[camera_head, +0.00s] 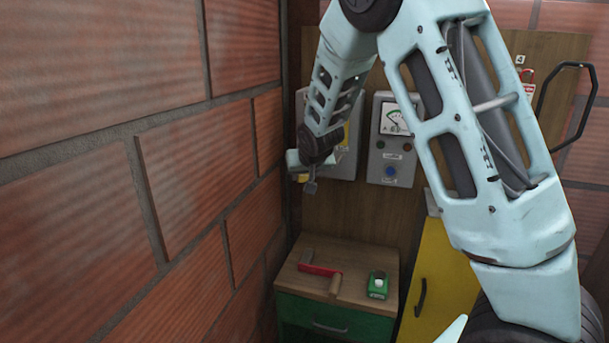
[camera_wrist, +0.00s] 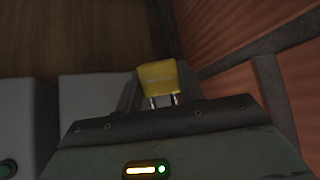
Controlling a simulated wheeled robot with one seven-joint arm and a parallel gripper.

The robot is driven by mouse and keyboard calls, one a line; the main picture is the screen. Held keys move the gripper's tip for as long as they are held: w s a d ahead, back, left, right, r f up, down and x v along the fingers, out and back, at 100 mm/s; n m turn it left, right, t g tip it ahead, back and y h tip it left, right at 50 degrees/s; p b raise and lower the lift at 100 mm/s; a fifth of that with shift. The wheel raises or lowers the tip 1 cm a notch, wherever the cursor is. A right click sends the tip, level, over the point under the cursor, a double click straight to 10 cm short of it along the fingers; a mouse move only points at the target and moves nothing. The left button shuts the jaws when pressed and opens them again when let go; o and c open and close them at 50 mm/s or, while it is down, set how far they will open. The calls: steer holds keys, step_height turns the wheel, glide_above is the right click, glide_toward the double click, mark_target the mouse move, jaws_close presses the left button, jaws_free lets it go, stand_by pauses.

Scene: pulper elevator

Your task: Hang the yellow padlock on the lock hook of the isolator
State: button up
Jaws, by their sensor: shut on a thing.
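The yellow padlock (camera_wrist: 158,76) shows in the wrist view just beyond my gripper (camera_wrist: 158,92), between its fingers, with two metal shackle legs pointing back toward the gripper. My gripper is shut on it. In the head view a small yellow patch of the padlock (camera_head: 300,178) shows under my gripper (camera_head: 297,168), close to the brick wall. The grey box behind my wrist (camera_head: 345,165) appears to be the isolator; a yellow patch shows on its front. My wrist covers much of it, and I cannot make out the lock hook. Contact between padlock and isolator cannot be told.
A grey meter box (camera_head: 391,150) hangs right of the isolator. Below stands a wood-topped cabinet (camera_head: 350,262) with a red-handled crank (camera_head: 320,271) and a green device (camera_head: 378,286). A yellow cabinet (camera_head: 440,275) stands beside it. The brick wall (camera_head: 190,190) closely bounds the left.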

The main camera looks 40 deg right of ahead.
stand_by(0.4)
steer(key=o, duration=1.1)
steer(key=p+v, duration=0.5)
steer(key=v, duration=1.2)
steer(key=shift+s+r+p, duration=0.15)
steer(key=shift+r+p, duration=0.05)
steer(key=shift+p, duration=0.1)
steer(key=shift+a+f, duration=0.1)
